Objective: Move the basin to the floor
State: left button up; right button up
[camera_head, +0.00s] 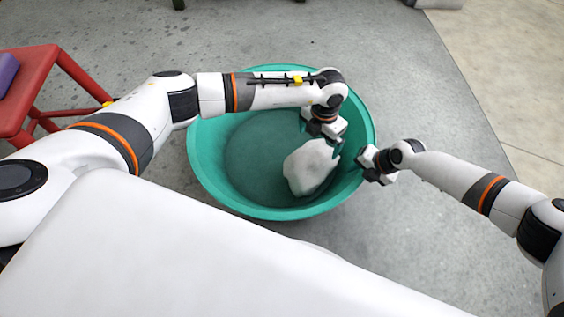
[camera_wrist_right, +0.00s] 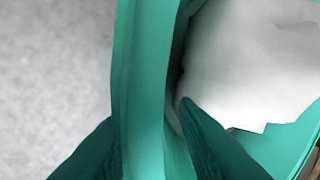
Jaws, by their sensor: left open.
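The teal basin (camera_head: 215,185) is a wide round tub standing on the grey floor in front of me, seen in the head view. A white lumpy thing (camera_head: 308,168) lies inside it, towards its right side. My left gripper (camera_head: 334,148) reaches over the basin and is open, above the white lump near the right inner wall. My right gripper (camera_head: 362,166) is at the basin's right rim. In the right wrist view, the rim (camera_wrist_right: 140,80) runs between its dark fingers, one outside and one inside. Whether they press on the wall does not show clearly.
A red stool (camera_head: 35,75) with a purple thing (camera_head: 6,72) on it stands at the left, behind my left arm. Grey floor (camera_head: 420,90) is clear at the back and right of the basin. Pale floor slabs (camera_head: 520,60) lie at the far right.

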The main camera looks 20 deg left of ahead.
jog(key=v, duration=1.2)
